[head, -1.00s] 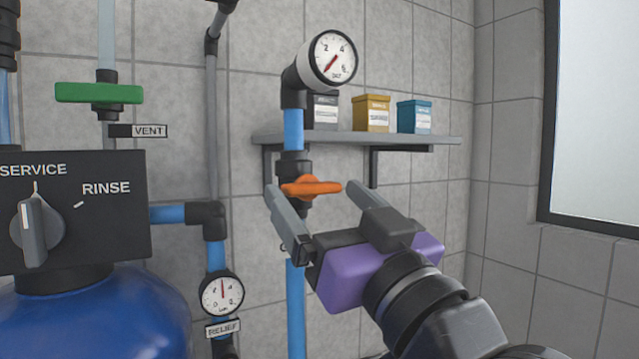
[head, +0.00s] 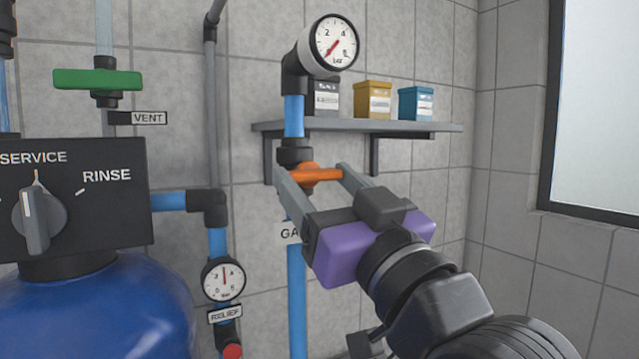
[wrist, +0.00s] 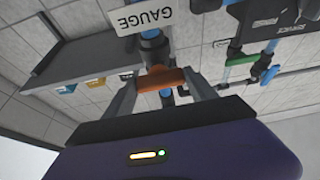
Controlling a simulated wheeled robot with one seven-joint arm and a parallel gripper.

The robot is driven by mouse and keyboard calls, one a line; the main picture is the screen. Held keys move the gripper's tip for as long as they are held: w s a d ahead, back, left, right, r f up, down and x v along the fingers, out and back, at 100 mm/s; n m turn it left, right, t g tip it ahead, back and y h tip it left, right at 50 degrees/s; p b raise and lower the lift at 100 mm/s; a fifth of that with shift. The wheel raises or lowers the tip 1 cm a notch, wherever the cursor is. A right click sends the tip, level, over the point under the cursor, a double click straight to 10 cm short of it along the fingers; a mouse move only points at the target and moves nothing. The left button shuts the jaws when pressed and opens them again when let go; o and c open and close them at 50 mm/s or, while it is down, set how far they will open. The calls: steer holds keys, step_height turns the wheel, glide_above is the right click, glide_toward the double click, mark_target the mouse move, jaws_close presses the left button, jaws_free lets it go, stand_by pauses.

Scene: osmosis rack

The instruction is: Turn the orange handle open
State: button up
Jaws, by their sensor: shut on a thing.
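The orange handle (head: 318,174) sits on a dark valve on the vertical blue pipe (head: 294,118), below the upper gauge (head: 334,44). It lies roughly level, across the pipe. My gripper (head: 315,172) is shut on the handle, with one grey finger at each end of it. In the wrist view the orange handle (wrist: 160,79) spans between the two fingers (wrist: 160,88). A sign reading GAUGE (wrist: 141,18) shows there near the pipe; in the head view my gripper partly covers it.
A wall shelf (head: 410,127) with several small boxes stands behind and to the right. At left are a green handle (head: 97,80) marked VENT, a SERVICE/RINSE knob (head: 40,218), a blue tank (head: 95,305) and a lower gauge (head: 224,279). The right wall is clear below the window.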

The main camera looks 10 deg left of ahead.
steer(key=shift+f+n, duration=0.1)
steer(key=shift+n, duration=0.2)
steer(key=n+g+y+b, duration=0.1)
steer(key=n+g+b, duration=0.1)
steer(key=n, duration=0.4)
steer(key=n+g+y+b, duration=0.1)
steer(key=n+g+b, duration=0.2)
steer(key=n, duration=0.3)
steer(key=n+g+b, duration=0.2)
steer(key=n+b, duration=0.1)
steer(key=n, duration=0.2)
steer(key=shift+w+d+r+n+y, duration=0.2)
steer(key=shift+d+r+n+y, duration=0.05)
steer(key=shift+n+y, duration=0.15)
steer(key=shift+n+g+h, duration=0.4)
steer(key=shift+n+g, duration=0.5)
steer(key=shift+n, duration=0.9)
steer(key=o, duration=1.4)
steer(key=shift+r, duration=0.1)
steer(key=shift+c, duration=0.2)
